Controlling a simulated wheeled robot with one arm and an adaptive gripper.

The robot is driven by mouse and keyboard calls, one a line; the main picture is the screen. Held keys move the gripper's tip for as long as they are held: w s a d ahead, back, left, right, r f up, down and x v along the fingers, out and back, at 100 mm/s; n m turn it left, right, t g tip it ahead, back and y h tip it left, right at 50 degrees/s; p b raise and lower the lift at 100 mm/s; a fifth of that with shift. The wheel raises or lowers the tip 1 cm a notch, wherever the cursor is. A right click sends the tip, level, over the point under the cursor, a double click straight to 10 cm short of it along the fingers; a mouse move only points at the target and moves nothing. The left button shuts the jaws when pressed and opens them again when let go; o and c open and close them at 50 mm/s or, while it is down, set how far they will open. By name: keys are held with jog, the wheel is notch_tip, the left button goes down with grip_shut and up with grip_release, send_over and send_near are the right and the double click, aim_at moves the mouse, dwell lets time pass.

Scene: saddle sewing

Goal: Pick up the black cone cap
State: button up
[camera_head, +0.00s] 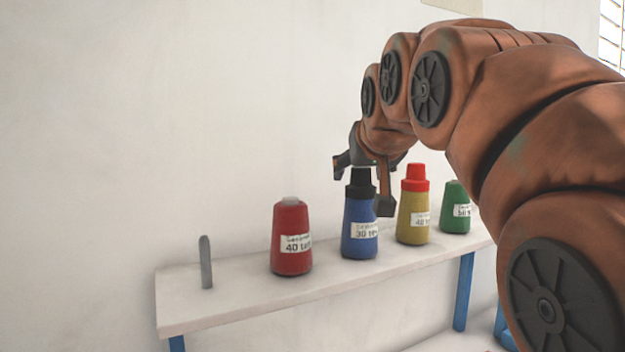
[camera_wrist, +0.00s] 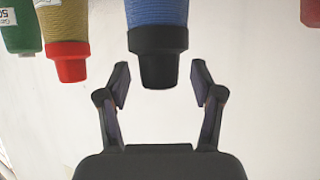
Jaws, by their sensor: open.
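The black cone cap (camera_head: 361,181) sits on top of the blue thread cone (camera_head: 360,231), which stands upright on the shelf. In the wrist view the cap (camera_wrist: 158,60) hangs below the blue cone (camera_wrist: 157,12) in an upside-down picture, centred between the fingers. My gripper (camera_head: 362,184) is open, with a finger on either side of the cap. In the wrist view my gripper (camera_wrist: 160,84) shows a clear gap between each fingertip and the cap. I cannot tell how deep the cap reaches between the fingers.
A red cone (camera_head: 291,238) stands left of the blue one. A yellow cone with a red cap (camera_head: 415,178) stands close on its right, then a green cone (camera_head: 455,207). A bare grey peg (camera_head: 206,262) stands on the white shelf (camera_head: 240,300). A wall is behind.

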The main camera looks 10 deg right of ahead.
jog(key=shift+w+f, duration=0.1)
jog(key=shift+w, duration=0.1)
jog(key=c, duration=1)
jog(key=shift+r, duration=0.2)
jog(key=shift+c, duration=0.2)
